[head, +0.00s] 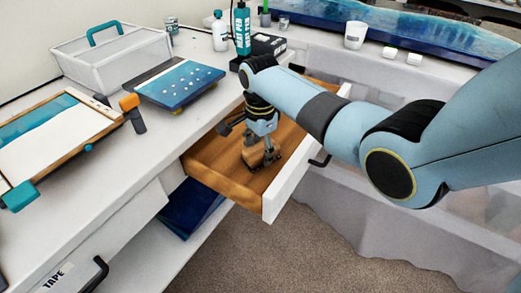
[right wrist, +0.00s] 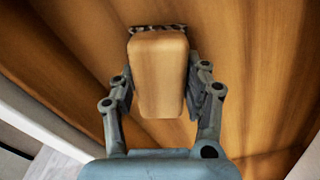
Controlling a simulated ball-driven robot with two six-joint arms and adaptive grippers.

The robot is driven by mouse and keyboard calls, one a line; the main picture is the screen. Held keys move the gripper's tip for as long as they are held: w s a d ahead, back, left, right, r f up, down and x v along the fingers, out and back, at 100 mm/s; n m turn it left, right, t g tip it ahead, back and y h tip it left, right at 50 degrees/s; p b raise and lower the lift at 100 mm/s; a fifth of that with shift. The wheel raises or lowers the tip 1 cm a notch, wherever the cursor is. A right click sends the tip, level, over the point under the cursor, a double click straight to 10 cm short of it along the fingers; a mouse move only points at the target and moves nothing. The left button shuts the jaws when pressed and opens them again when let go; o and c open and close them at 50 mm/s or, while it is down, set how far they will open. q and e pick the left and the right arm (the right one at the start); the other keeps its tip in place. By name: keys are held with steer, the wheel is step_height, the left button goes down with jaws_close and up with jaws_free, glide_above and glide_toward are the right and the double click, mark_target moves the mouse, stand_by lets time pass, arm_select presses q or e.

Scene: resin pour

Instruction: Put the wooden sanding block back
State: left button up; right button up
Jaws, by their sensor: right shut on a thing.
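The wooden sanding block (head: 254,154) is inside the open drawer (head: 217,174) in the head view. In the right wrist view the block (right wrist: 158,75) is a tan, rounded piece with a dark speckled edge at its far end. My right gripper (head: 262,155) reaches down into the drawer and is shut on the block, with one finger on each side of it, as the right wrist view (right wrist: 160,95) also shows. I cannot tell whether the block touches the drawer floor. My left gripper is not in view.
The drawer's white front (head: 290,187) has a dark handle (head: 320,160). On the white counter (head: 140,165) are a white mesh basket (head: 115,65), a blue panel (head: 180,82), an orange-and-black tool (head: 132,112) and bottles. A lower drawer labelled TAPE (head: 55,280) is shut.

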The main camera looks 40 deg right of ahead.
mark_target(260, 148)
steer(key=shift+f, duration=0.15)
steer(key=o, duration=1.1)
step_height(260, 148, up, 12)
steer(key=p, duration=0.1)
steer(key=shift+r, duration=0.2)
